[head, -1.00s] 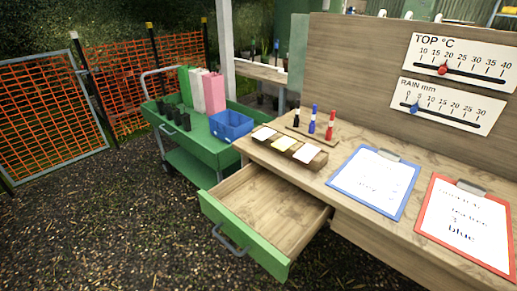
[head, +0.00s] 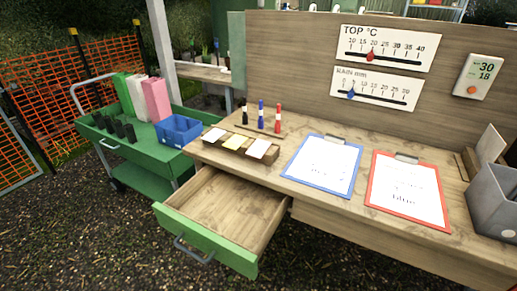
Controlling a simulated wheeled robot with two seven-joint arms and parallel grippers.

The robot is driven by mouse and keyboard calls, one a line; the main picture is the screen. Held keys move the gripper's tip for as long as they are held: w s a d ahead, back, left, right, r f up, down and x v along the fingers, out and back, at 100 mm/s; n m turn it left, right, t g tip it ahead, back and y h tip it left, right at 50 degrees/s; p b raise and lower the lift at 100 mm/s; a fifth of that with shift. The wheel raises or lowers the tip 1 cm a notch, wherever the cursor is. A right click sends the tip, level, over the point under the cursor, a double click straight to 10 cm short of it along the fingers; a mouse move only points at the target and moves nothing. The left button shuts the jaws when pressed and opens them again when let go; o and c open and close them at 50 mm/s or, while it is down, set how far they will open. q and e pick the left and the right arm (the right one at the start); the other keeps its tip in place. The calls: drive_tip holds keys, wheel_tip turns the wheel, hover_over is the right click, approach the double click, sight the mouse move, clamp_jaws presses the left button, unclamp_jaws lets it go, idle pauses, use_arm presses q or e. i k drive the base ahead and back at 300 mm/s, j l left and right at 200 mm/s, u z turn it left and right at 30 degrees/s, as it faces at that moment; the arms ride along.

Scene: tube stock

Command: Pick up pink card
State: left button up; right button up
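No card in view is clearly pink. A wooden holder (head: 233,151) on the bench carries a white card (head: 214,134), a pale yellow card (head: 237,142) and a very pale card (head: 259,149) whose tint I cannot tell for sure. A pale upright card or panel (head: 491,144) stands at the right of the bench, also of unclear tint. A pink upright box-like thing (head: 156,100) stands on the green cart (head: 160,157) at the left, beside white and green ones. Neither of my grippers is in view.
The green-fronted drawer (head: 205,242) is open and empty, jutting out below the bench. Blue (head: 322,164) and red (head: 410,189) clipboards lie on the bench. Several markers stand behind the card holder. A grey bin (head: 496,200) is at right. A blue crate (head: 178,131) sits on the cart.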

sight(260, 147)
drive_tip(key=i+l, duration=0.15)
drive_tip(key=l, duration=0.2)
drive_tip(key=i+l+z, duration=0.1)
drive_tip(key=l, duration=0.2)
drive_tip(key=i+l, duration=0.2)
drive_tip(key=l, duration=0.15)
drive_tip(key=i+l+z, duration=0.1)
drive_tip(key=l, duration=0.2)
